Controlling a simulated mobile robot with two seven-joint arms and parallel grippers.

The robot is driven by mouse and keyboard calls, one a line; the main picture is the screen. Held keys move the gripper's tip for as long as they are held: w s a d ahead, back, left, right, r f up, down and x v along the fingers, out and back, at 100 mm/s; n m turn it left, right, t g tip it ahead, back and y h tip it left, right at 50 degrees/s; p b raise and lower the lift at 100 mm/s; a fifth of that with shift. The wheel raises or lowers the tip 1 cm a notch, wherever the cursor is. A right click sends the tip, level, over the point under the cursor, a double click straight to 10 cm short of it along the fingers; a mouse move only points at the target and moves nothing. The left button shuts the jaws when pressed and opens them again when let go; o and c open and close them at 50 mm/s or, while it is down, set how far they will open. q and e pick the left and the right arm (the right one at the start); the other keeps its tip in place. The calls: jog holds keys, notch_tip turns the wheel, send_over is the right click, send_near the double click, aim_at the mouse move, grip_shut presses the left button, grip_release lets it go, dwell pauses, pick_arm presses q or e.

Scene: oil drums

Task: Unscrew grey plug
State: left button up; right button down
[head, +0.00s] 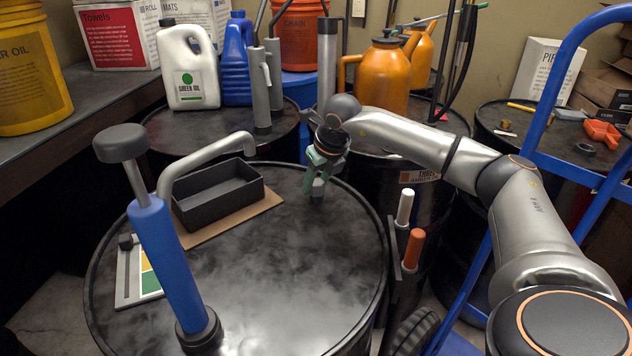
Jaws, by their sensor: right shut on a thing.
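The black oil drum (300,270) fills the middle of the head view. My right gripper (319,178) points down at the far right part of the drum's lid, its arm coming in from the right. It is shut on the grey plug (318,188), a small grey piece that shows at the fingertips just at the lid. The fingers hide most of the plug, and I cannot tell whether it is seated in the lid or lifted. My left gripper is not in view.
A blue hand pump (168,260) with a grey spout stands on the lid's left. A black tray (218,195) sits on brown board behind it. Orange cans (383,75) and white and blue jugs (188,70) stand on drums behind. A blue hand truck (545,110) is at right.

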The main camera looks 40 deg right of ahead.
jog(key=n+y+p, duration=0.2)
jog(key=n, duration=0.3)
jog(key=shift+r, duration=0.1)
jog(key=shift+n+g, duration=0.3)
jog(key=shift+n, duration=0.4)
jog(key=shift+n+y+p, duration=0.45)
jog(key=shift+n+y, duration=0.05)
jog(key=shift+n, duration=0.2)
jog(key=n+g+p, duration=0.1)
jog(key=n, duration=0.2)
jog(key=shift+a+y, duration=0.1)
jog(key=shift+y, duration=0.3)
jog(key=shift+s+n, duration=0.1)
jog(key=shift+n, duration=0.8)
jog(key=shift+g, duration=0.3)
